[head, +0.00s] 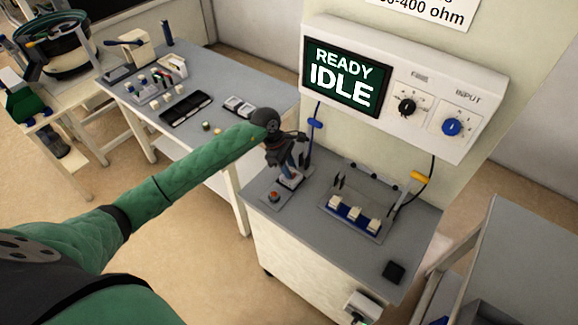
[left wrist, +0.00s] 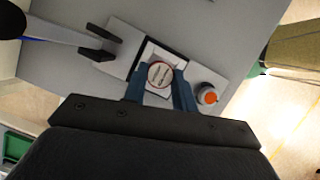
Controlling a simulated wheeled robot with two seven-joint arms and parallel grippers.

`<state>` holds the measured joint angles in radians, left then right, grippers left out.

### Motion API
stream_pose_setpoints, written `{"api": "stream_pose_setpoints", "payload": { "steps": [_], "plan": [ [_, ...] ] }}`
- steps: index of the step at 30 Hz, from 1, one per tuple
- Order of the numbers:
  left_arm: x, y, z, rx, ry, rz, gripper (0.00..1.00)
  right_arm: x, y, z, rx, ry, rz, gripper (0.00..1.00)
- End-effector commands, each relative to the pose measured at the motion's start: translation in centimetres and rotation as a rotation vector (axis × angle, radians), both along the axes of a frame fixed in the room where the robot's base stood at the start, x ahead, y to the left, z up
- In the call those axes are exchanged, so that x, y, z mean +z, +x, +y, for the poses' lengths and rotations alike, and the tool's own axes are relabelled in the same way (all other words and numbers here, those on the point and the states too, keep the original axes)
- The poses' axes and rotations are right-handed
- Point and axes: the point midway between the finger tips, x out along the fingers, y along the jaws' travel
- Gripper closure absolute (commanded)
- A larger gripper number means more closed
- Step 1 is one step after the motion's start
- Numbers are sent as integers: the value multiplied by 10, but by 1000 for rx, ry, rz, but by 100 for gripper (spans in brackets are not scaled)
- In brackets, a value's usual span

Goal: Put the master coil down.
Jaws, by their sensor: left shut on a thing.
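The master coil (left wrist: 160,74) shows in the left wrist view as a small round piece with a pale, red-rimmed face. It lies between the blue fingers of my left gripper (left wrist: 160,80), which are shut on it. Around and under it is a white square seat (left wrist: 150,52) on a small plate; I cannot tell whether the coil touches it. In the head view my left gripper (head: 289,170) points down over the left part of the test bench (head: 310,200), and the coil cannot be made out there. My right gripper is not in view.
An orange-red button (left wrist: 207,96) is close beside the seat; it also shows in the head view (head: 273,196). A fixture (head: 350,218) with several white blocks stands to the right. The panel screen (head: 345,77) reads READY IDLE. A black block (head: 393,271) lies near the front.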

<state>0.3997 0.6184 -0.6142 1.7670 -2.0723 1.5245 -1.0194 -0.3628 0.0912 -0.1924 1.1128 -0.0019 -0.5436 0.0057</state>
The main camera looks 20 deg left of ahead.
Motion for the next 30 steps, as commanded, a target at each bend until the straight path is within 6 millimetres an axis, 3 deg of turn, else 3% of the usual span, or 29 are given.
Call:
{"api": "stream_pose_setpoints", "payload": {
  "steps": [20, 21, 24, 30],
  "plan": [
    [-9, 0, 0, 0, 0, -1, 95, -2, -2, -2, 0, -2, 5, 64],
    [-9, 0, 0, 0, 0, -1, 69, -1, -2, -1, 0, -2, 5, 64],
    [-9, 0, 0, 0, 0, -1, 51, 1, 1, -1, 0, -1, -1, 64],
    [-9, 0, 0, 0, 0, -1, 51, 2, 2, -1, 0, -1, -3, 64]
  ]
}}
